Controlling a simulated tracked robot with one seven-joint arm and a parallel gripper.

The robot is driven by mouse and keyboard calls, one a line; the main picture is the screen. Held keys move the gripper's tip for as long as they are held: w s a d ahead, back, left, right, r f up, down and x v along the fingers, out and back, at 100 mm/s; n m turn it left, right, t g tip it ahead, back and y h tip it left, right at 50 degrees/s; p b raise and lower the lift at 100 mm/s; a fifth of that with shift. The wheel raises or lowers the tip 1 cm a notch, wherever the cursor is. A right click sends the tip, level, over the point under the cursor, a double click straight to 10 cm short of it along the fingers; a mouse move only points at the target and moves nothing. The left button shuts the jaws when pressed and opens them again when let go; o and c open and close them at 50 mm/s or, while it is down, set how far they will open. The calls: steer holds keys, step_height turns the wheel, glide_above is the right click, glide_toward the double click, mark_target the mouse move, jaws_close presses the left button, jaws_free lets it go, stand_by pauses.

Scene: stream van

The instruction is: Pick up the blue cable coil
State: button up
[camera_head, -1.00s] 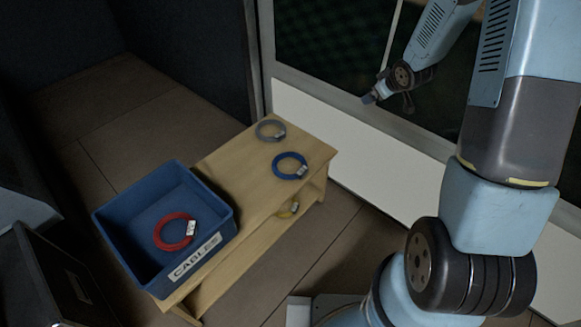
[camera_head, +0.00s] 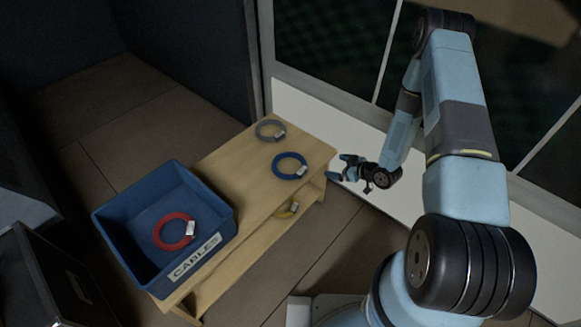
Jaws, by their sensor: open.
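The blue cable coil (camera_head: 278,168) lies flat on the right part of the wooden bench top, with a white tag on its lower right side. My gripper (camera_head: 339,167) is open and empty, just off the bench's right edge. It is to the right of the blue coil and apart from it, with its fingers pointing left towards the bench. Nothing hides the coil.
A grey coil (camera_head: 259,127) lies behind the blue one on the wooden bench (camera_head: 228,160). A blue bin (camera_head: 107,222) labelled for cables holds a red coil (camera_head: 159,230) at the left. A white panelled wall (camera_head: 300,110) stands behind.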

steer(key=s+a+f+y, duration=0.1)
steer(key=s+a+f, duration=0.1)
steer(key=s+f, duration=0.1)
glide_toward(305, 172)
steer(key=w+a, duration=0.2)
steer(key=a, duration=0.1)
steer(key=shift+w+a+f, duration=0.6)
steer(key=shift+a+f, duration=0.35)
steer(key=shift+w+a+f, duration=0.6)
steer(key=shift+a+f, duration=0.3)
steer(key=shift+a, duration=0.05)
steer(key=shift+c, duration=0.5)
steer(key=c, duration=1.5)
steer(key=shift+o, duration=0.2)
steer(key=shift+r, duration=0.1)
